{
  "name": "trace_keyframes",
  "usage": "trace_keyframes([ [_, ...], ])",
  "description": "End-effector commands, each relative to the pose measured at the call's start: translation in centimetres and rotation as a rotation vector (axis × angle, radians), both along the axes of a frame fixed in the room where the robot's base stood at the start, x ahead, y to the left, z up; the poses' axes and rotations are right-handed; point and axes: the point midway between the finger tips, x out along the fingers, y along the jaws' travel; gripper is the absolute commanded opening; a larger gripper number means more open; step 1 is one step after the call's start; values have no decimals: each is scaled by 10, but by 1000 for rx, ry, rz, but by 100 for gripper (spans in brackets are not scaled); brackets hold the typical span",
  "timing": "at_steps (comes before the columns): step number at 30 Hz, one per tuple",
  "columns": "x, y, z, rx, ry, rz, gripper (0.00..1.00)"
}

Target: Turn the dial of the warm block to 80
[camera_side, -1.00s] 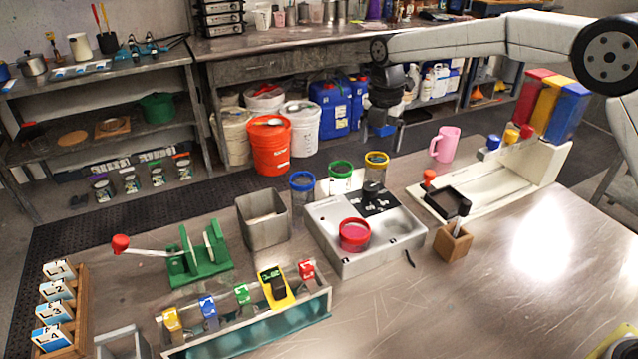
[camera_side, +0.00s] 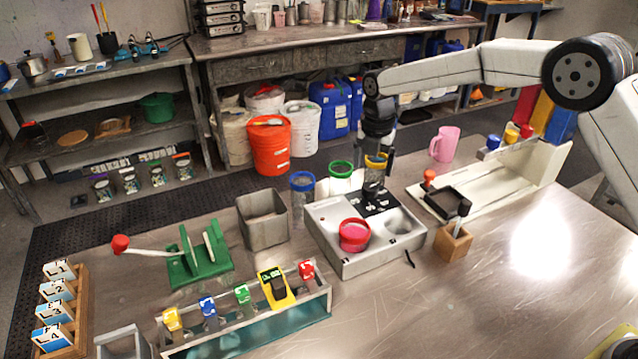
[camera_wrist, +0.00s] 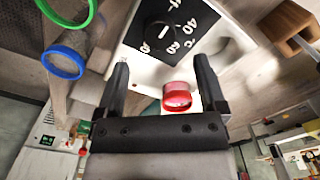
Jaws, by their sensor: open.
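The warm block (camera_side: 378,261) is a pale grey box on the metal table. It has a black dial plate (camera_wrist: 188,22) at its back and a round black dial (camera_wrist: 160,34) on that plate. The dial (camera_side: 372,190) also shows in the side view. In the wrist view the plate carries white figures, 40 and 60 among them; the dial has a short white mark, whose exact setting I cannot tell. My gripper (camera_wrist: 162,68) is open and empty, its fingers pointing toward the plate. In the side view my gripper (camera_side: 376,160) is above the dial, apparently not touching it.
A red-rimmed cup (camera_side: 354,235) sits in the block's front left; the well at its right is empty. Blue (camera_side: 302,181), green (camera_side: 340,168) and yellow-rimmed jars (camera_side: 377,160) stand close behind. A wooden holder (camera_side: 453,242) is at the right. The front right table is clear.

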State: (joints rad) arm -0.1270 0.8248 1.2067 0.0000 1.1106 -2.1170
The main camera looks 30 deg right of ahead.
Motion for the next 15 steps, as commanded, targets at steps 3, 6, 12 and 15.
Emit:
trace_keyframes([
  [3, -1, 0, -13, 0, 2, 0, 90],
  [6, -1, 0, -26, 0, 2, 0, 90],
  [12, -1, 0, -49, 0, 2, -1, 90],
  [15, 0, 0, -58, 0, 1, -1, 90],
])
